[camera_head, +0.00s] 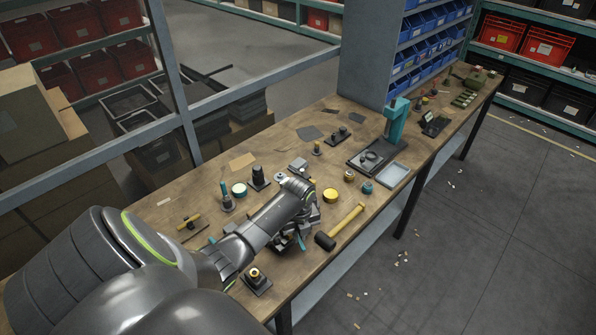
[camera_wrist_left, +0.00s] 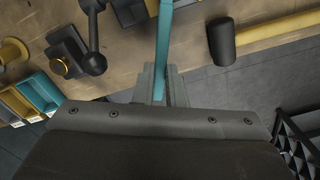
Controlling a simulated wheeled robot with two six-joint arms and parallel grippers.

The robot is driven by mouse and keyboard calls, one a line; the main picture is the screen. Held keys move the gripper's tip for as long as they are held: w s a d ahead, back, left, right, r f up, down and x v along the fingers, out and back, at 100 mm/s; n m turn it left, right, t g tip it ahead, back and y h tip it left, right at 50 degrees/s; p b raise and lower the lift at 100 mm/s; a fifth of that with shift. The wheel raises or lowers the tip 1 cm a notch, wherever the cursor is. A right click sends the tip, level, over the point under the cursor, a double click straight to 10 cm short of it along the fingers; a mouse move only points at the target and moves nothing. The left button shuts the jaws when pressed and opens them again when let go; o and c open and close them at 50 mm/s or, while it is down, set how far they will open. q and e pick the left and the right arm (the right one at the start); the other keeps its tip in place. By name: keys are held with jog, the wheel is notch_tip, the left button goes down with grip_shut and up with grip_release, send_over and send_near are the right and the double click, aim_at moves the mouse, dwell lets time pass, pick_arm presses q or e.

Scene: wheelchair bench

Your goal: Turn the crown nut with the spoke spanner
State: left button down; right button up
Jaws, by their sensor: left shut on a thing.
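My left gripper (camera_head: 291,238) is over the near middle of the bench, partly hidden by its own wrist. In the left wrist view the gripper (camera_wrist_left: 162,85) is shut on a long flat teal bar, which I take as the spoke spanner (camera_wrist_left: 164,40); its far end is out of that view. A bit of teal (camera_head: 301,242) shows beside the gripper in the head view. A brass nut-like piece, probably the crown nut (camera_head: 255,273), sits on a dark block at the bench's near edge, apart from the gripper. My right gripper is not in view.
A mallet (camera_head: 340,227) with a yellow handle lies right of the gripper. A yellow round tin (camera_head: 330,195), a teal press (camera_head: 393,124) and a grey tray (camera_head: 393,174) stand farther right. A teal-rimmed tin (camera_head: 239,189) and dark fixtures stand behind the arm.

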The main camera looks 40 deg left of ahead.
aim_at(303, 247)
pick_arm(q)
jog(key=shift+s+d, duration=0.35)
jog(key=shift+d, duration=0.35)
jog(key=shift+s+d, duration=0.35)
jog(key=shift+d, duration=0.35)
jog(key=w+n+b, duration=0.1)
jog(key=w+n, duration=0.2)
jog(key=w+n+b, duration=0.1)
jog(key=w+n, duration=0.2)
jog(key=w, duration=0.1)
jog(key=w+d+n+b, duration=0.1)
jog(key=w+n, duration=0.2)
jog(key=w, duration=0.1)
jog(key=shift+w+f+b, duration=0.15)
jog(key=shift+b, duration=0.25)
jog(key=shift+w+a+n, duration=0.1)
jog(key=shift+w+n, duration=0.2)
jog(key=shift+w, duration=0.15)
jog(key=shift+r, duration=0.2)
